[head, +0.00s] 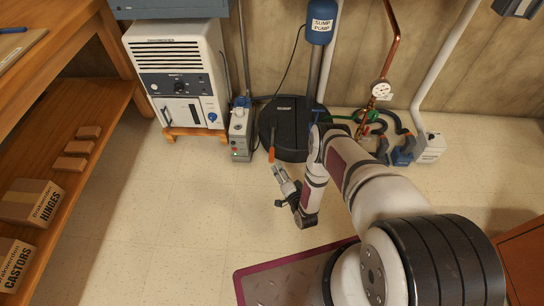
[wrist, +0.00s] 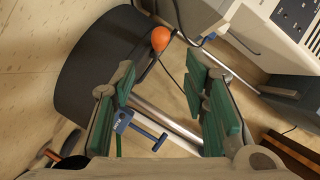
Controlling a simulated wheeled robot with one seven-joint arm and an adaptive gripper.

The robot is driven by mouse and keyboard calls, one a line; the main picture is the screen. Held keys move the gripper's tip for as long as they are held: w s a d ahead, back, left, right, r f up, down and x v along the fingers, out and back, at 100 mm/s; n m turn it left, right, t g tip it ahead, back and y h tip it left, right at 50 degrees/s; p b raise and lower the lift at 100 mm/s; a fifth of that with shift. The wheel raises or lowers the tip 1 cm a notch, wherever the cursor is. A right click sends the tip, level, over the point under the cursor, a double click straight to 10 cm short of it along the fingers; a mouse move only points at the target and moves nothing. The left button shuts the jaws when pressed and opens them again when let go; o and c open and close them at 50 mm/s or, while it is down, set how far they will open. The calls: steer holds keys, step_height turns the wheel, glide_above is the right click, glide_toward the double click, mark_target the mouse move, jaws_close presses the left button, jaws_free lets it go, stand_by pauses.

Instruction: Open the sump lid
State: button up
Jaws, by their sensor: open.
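The sump lid (head: 282,135) is a round black disc on the floor at the back, lying flat as far as I can tell. It also shows as a dark curved shape in the wrist view (wrist: 85,75). An orange-ended handle (head: 271,155) is at its front left edge; its rounded orange end (wrist: 160,39) shows beyond my fingertips in the wrist view. My gripper (head: 279,172) is in front of the lid, near the handle, and appears apart from it. Its green-padded fingers (wrist: 160,75) are open with nothing gripped between them. My arm hides the lid's right part.
The blue sump pump (head: 321,22) and its pipe stand behind the lid. A grey box (head: 239,133) and a white dehumidifier (head: 178,75) stand to the left. A gauge (head: 381,90) and hoses are right. A wooden shelf (head: 75,130) is far left. The floor (head: 185,215) between is clear.

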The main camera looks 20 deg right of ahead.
mark_target(272, 154)
steer(key=b+x, duration=0.5)
steer(key=x, duration=0.7)
steer(key=shift+f, duration=0.1)
steer(key=shift+c, duration=0.6)
jaws_close()
